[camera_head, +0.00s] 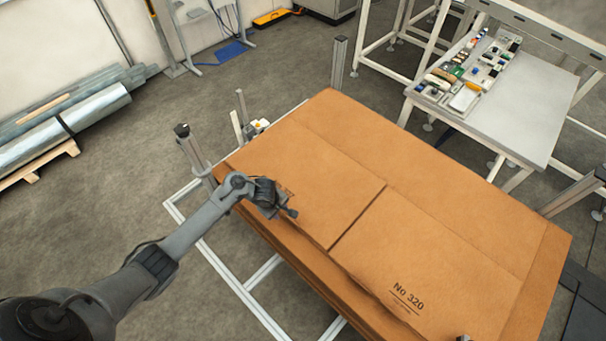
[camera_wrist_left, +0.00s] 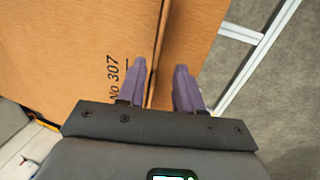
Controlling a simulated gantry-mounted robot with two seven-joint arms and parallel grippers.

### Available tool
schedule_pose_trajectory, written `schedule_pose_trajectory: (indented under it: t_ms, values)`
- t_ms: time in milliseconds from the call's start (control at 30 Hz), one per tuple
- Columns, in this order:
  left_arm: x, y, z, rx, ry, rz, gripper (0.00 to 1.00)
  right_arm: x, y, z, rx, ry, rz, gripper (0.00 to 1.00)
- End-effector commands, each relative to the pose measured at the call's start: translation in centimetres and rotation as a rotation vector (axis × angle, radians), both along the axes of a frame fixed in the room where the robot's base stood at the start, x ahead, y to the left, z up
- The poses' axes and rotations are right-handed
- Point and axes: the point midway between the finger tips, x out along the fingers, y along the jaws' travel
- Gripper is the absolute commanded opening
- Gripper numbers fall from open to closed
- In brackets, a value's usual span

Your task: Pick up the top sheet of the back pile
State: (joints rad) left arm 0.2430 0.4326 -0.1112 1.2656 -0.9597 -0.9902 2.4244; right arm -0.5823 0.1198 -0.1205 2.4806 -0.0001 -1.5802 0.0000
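A pile of brown cardboard sheets (camera_head: 440,195) lies on a light metal frame. Its top sheet has folds, a slit and the print "No 320". My left gripper (camera_head: 288,209) is at the pile's near left edge. In the left wrist view its two purple fingers (camera_wrist_left: 160,66) are apart, with cardboard (camera_wrist_left: 70,45) marked "No 307" under the left finger. A sheet edge runs between the fingers; I cannot tell whether they touch it. A small dark part at the bottom edge of the head view may be my right gripper (camera_head: 463,338); its fingers do not show.
Metal posts (camera_head: 339,62) stand around the pile. A grey table (camera_head: 520,125) with small parts in trays stands behind it at the right. Wrapped rolls (camera_head: 95,105) lie on a wooden pallet at the far left. The floor between is clear.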

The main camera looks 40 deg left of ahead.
Motion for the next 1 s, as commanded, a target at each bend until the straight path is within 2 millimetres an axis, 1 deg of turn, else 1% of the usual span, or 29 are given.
schedule_pose_trajectory:
  t_ms: [300,400,733,967,1000]
  values:
    - [1.3,-0.1,-3.7,0.001,0.002,-0.001,0.35,0.0,0.1,-1.8,0.004,0.0,-0.003,0.43]
    - [1.6,-0.1,-4.4,0.001,0.0,0.0,0.35,0.1,0.1,-2.1,0.004,-0.001,-0.003,0.43]
    - [1.7,-0.1,-4.7,0.001,0.0,-0.001,0.35,0.1,0.0,-2.1,0.001,-0.002,-0.001,0.43]
    - [1.7,-0.1,-4.7,0.001,0.0,-0.001,0.0,0.1,-0.1,-2.1,-0.006,-0.002,0.003,0.43]
    - [1.7,-0.1,-4.7,0.001,0.0,-0.001,0.0,0.1,-0.2,-2.1,-0.006,-0.002,0.003,0.43]
